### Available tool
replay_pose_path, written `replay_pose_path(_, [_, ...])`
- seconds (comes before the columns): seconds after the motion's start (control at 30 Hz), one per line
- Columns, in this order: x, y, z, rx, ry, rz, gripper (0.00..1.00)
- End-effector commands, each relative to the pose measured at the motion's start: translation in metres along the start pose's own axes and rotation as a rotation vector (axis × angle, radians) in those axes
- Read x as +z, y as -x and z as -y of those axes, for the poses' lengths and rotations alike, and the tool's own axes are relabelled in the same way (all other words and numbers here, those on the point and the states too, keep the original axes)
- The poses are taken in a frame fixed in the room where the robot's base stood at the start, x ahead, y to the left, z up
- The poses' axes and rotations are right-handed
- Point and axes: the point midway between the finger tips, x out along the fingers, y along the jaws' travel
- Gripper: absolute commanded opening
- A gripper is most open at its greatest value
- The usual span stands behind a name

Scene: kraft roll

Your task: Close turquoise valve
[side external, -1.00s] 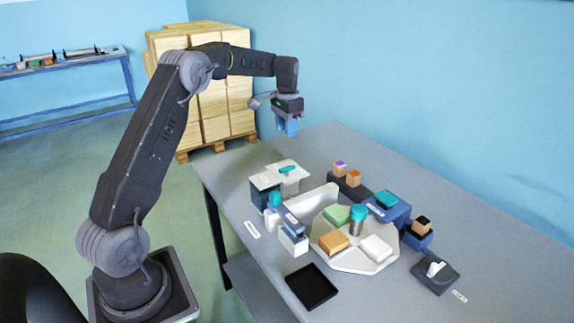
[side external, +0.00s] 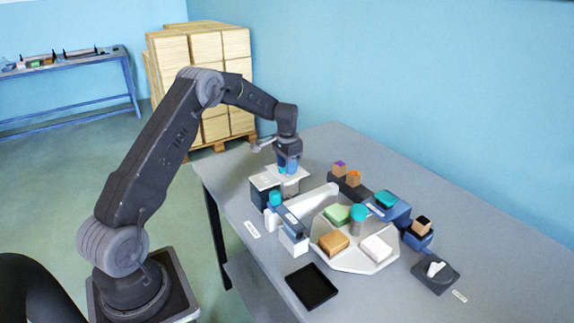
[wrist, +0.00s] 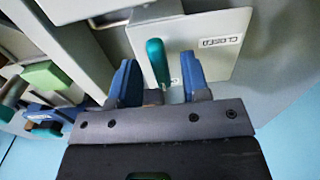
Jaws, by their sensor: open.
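The turquoise valve handle (wrist: 157,62) is a rounded lever on a light plate (wrist: 205,60) in the wrist view. A label reading CLOSED (wrist: 220,42) is to its right, and the lever does not point at it. My gripper (wrist: 160,68) is open, with one blue finger on each side of the lever. I see gaps on both sides, so neither finger appears to touch it. In the side view my gripper (side external: 288,168) is low over the white-topped valve box (side external: 268,181) and mostly hides the lever.
A white tray (side external: 330,258) with green, orange and white blocks and a turquoise-topped post (side external: 358,218) stands to the right. A blue-grey fixture (side external: 290,222) is close in front. A black tray (side external: 311,286) lies near the front edge. The table's back right is clear.

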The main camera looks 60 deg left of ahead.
Motion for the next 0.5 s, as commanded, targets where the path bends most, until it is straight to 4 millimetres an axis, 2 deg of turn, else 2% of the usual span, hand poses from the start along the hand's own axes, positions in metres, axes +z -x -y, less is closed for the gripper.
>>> replay_pose_path(0.13, [0.0, 0.0001, 0.0, 0.0, 0.0, 0.0, 0.43])
replay_pose_path(0.5, [-0.0001, 0.0005, 0.0, 0.0, 0.0, 0.0, 0.07])
